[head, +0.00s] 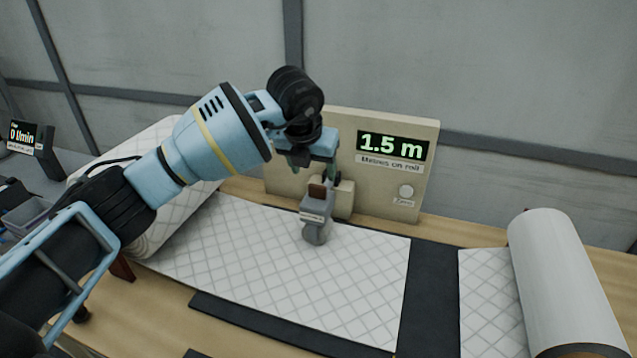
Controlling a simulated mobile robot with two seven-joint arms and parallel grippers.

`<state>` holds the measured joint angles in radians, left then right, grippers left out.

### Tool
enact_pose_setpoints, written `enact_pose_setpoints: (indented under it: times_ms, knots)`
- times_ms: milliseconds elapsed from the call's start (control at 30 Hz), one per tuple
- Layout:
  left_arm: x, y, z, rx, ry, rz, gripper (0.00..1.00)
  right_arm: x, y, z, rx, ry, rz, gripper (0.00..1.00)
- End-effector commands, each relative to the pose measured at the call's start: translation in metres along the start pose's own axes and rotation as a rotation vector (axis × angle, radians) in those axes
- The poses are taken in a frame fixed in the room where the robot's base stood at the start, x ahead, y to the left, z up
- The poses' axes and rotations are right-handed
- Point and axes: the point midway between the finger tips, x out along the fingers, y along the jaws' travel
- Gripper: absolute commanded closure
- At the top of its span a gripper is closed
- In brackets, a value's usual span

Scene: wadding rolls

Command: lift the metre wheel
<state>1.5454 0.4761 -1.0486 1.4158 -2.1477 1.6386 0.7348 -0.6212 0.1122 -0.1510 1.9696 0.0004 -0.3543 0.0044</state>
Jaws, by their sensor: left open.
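The metre wheel (315,232) is a small grey wheel on a grey arm with a brown grip block (317,190) on top. It hangs in front of the beige counter box (390,206) and appears to rest on the white quilted wadding (250,262). My left gripper (316,172) is open, pointing down just above and around the top of the wheel's arm. Whether its fingers touch the grip block cannot be told. My right gripper is not in view.
The counter display (393,146) reads 1.5 m. A large wadding roll (150,205) lies at left behind my left arm, and a white roll (562,285) lies at right. A dark strip (432,295) crosses the table between wadding pieces. A small display (24,137) stands far left.

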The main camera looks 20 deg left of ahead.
Motion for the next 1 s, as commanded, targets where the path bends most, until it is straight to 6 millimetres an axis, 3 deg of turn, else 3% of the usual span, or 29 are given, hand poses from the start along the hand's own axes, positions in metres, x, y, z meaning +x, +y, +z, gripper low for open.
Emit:
enact_pose_setpoints:
  times_ms: [500, 900, 1000]
  knots:
    - [0.068, -0.001, -0.002, 0.001, 0.004, 0.0, 0.38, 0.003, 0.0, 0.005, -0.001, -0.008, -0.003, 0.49]
    - [0.074, 0.0, -0.001, 0.002, 0.001, 0.0, 0.38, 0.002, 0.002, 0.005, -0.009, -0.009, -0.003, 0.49]
    - [0.074, 0.0, -0.001, 0.002, 0.001, 0.0, 0.51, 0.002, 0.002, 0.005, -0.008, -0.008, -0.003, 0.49]
